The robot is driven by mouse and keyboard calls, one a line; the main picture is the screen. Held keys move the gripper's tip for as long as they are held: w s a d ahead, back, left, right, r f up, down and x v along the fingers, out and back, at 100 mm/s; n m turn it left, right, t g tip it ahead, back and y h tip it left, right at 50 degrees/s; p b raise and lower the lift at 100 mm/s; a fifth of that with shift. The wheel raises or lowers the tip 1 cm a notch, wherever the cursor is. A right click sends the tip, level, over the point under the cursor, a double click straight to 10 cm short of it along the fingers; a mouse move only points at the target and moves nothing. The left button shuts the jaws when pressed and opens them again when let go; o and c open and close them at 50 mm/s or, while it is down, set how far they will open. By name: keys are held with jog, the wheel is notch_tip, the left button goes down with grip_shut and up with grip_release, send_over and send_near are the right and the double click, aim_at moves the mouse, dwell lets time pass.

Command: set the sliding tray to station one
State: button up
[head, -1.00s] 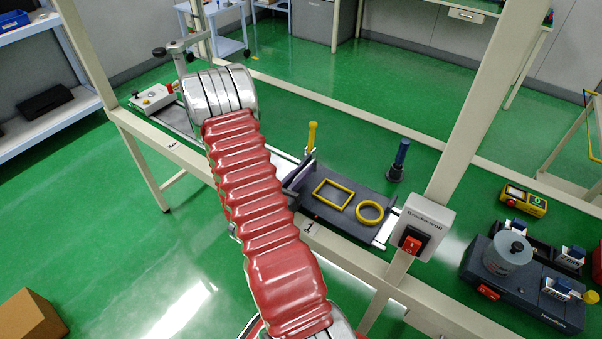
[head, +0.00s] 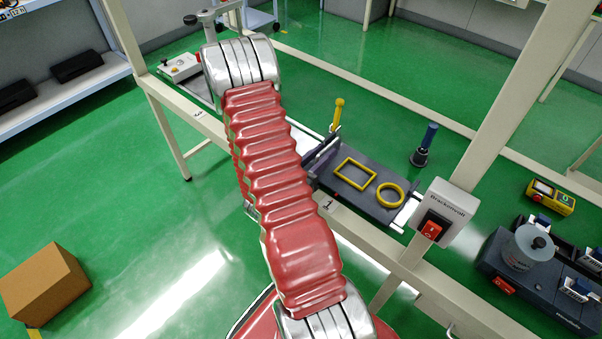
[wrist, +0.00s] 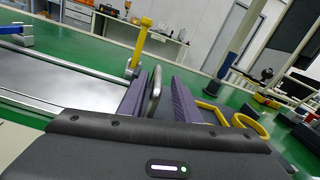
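The sliding tray (head: 347,190) is dark grey and sits on pale rails at the right end of the bench frame. A yellow rectangular frame and a yellow ring lie on it. The label "1" (head: 327,205) is on the front beam by the tray's left part; a small red mark shows beside it. My gripper is mostly hidden behind my red arm in the head view. In the wrist view, my gripper (wrist: 160,98) has its purple fingers apart on either side of a grey upright piece (wrist: 155,90). Gaps seem to show on both sides; contact is unclear.
A yellow-topped post (head: 338,112) and a blue-handled post (head: 425,142) stand behind the tray. A switch box (head: 440,215) is on the upright to the right. Bare rail (wrist: 60,82) runs left in the wrist view. A cardboard box (head: 45,283) lies on the floor.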

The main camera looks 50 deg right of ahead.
jog(key=a, duration=1.1)
jog(key=shift+w+a, duration=0.25)
jog(key=shift+a, duration=0.05)
jog(key=shift+f, duration=0.1)
dwell(0.3)
